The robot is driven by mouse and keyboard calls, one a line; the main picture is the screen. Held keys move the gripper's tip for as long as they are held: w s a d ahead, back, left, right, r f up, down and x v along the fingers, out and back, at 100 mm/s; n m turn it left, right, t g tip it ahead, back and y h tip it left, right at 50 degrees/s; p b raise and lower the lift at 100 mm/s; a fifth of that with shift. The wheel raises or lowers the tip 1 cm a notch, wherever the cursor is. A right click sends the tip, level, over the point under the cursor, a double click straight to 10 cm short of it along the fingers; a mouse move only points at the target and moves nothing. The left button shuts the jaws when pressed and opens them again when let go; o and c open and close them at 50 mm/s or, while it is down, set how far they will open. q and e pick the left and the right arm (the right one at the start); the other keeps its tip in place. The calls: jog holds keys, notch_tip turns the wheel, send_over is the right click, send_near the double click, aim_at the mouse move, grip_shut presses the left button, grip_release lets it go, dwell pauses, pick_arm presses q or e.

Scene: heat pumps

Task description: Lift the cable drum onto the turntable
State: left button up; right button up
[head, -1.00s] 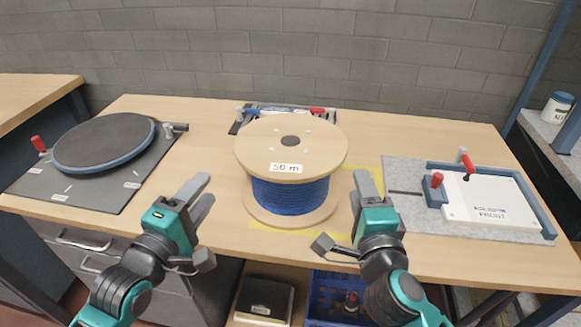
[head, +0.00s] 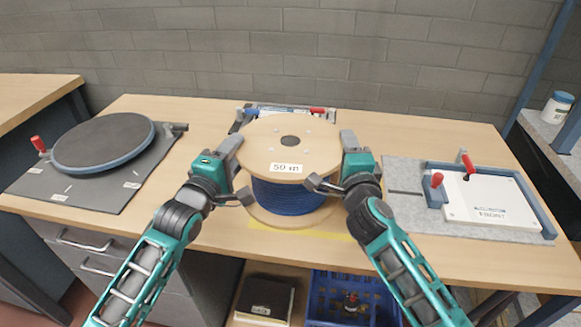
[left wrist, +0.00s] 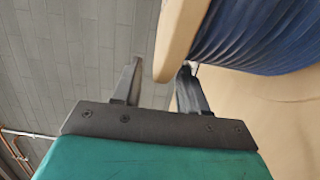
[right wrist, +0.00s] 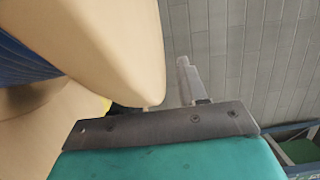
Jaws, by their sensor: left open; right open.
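The cable drum (head: 290,190) stands upright on the table, with wooden flanges, blue cable and a "50 m" label. The turntable (head: 104,143) is a dark round disc with a blue rim on a grey mat at the left. My left gripper (head: 234,165) is open at the left edge of the drum's top flange; in the left wrist view the flange edge (left wrist: 176,45) lies between its fingers. My right gripper (head: 333,165) is open at the right edge of the same flange. In the right wrist view the flange (right wrist: 120,50) hides one finger.
A rack with tools (head: 285,108) is behind the drum. A blue crate (head: 350,295) sits below the table. Table between drum and turntable is clear.

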pick_arm(q)
jog(key=shift+c, duration=0.2)
pick_arm(e)
jog(key=shift+c, duration=0.2)
pick_arm(q)
grip_shut()
pick_arm(e)
grip_shut()
dwell(0.8)
pick_arm(q)
jog(key=shift+w+r, duration=0.1)
jog(key=shift+r, duration=0.15)
pick_arm(e)
jog(key=shift+w+r, duration=0.1)
jog(key=shift+r, duration=0.15)
